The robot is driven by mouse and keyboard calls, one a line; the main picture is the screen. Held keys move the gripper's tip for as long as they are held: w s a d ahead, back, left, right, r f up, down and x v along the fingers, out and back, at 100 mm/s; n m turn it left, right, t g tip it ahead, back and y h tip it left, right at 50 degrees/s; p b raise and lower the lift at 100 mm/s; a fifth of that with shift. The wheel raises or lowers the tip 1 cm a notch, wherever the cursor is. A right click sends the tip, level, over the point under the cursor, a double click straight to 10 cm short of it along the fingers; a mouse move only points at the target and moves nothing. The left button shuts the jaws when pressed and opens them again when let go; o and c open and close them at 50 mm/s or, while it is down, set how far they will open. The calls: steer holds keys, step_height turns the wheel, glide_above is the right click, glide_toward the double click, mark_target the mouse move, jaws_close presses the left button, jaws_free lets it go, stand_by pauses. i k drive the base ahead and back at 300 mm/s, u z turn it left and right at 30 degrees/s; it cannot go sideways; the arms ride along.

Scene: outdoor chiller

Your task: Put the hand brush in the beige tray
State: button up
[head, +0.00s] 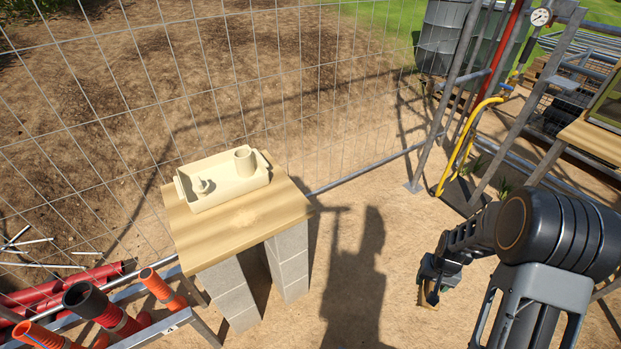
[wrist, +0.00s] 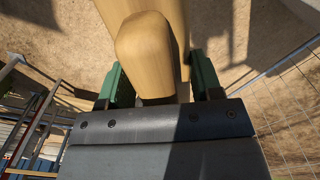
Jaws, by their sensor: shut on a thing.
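The beige tray (head: 228,188) sits on a wooden board at the left of centre in the head view. Inside it stand a beige cup-like piece (head: 245,161) at the right end and a small beige knobbed piece (head: 200,186) at the left end. My gripper (head: 431,284) hangs over the sandy ground, to the right of the tray and well apart from it. In the wrist view its green-padded fingers (wrist: 160,82) are shut on a pale wooden piece, the hand brush (wrist: 147,45). Its bristles cannot be made out.
The wooden board (head: 245,231) rests on grey blocks (head: 290,262). A wire mesh fence (head: 110,110) runs behind it. Red and orange pipes (head: 105,305) lie at the lower left. A metal frame with a yellow hose (head: 458,148) stands at the right. Open ground lies between board and gripper.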

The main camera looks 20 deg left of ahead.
mark_target(224, 181)
steer(key=z, duration=0.15)
steer(key=k, duration=1.05)
steer(key=u, duration=1.7)
steer(key=i, duration=0.45)
